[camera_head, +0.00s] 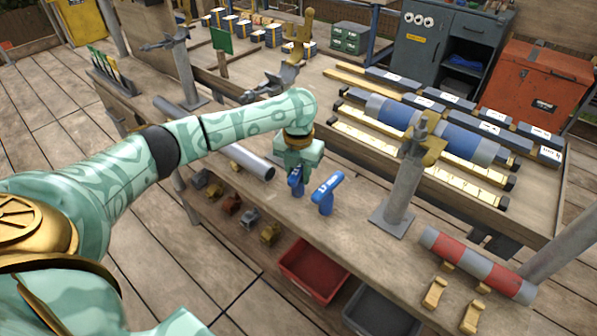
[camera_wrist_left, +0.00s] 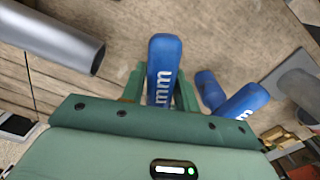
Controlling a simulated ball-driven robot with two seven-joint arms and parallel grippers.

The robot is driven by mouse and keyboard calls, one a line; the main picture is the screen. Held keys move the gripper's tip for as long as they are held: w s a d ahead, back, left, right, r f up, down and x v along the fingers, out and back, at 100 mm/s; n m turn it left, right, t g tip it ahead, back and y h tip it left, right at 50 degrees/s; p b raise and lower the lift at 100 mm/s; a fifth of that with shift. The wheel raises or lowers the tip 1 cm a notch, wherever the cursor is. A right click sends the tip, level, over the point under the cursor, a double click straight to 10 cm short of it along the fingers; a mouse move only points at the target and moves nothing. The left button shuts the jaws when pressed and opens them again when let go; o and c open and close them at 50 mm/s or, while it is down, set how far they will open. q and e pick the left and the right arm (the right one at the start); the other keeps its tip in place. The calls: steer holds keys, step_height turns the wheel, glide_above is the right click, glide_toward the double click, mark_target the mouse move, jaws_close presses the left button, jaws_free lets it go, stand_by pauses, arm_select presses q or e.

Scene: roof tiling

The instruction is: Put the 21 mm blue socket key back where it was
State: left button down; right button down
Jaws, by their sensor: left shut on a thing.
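My left gripper (camera_head: 297,174) is over the near side of the workbench, shut on a blue socket key (camera_head: 296,187). In the left wrist view the held blue key (camera_wrist_left: 164,62) is between the two green fingers; "mm" shows on it, but its number is hidden. A second blue socket key (camera_head: 327,189) stands on the bench just right of the gripper, apart from it. It also shows in the left wrist view (camera_wrist_left: 244,100). I cannot tell whether the held key touches the bench. My right gripper is not in view.
A grey pipe (camera_head: 250,160) lies left of the gripper. A grey post (camera_head: 403,190) with a base plate stands to the right. A red-and-grey pipe (camera_head: 477,265) lies farther right. A red bin (camera_head: 312,271) is below the bench edge. Bare bench surrounds the keys.

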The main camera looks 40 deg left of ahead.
arm_select(q)
steer(key=c, duration=1.1)
jaws_free()
steer(key=shift+o, duration=0.2)
step_height(320, 180, up, 12)
steer(key=p, duration=0.6)
steer(key=shift+r, duration=0.15)
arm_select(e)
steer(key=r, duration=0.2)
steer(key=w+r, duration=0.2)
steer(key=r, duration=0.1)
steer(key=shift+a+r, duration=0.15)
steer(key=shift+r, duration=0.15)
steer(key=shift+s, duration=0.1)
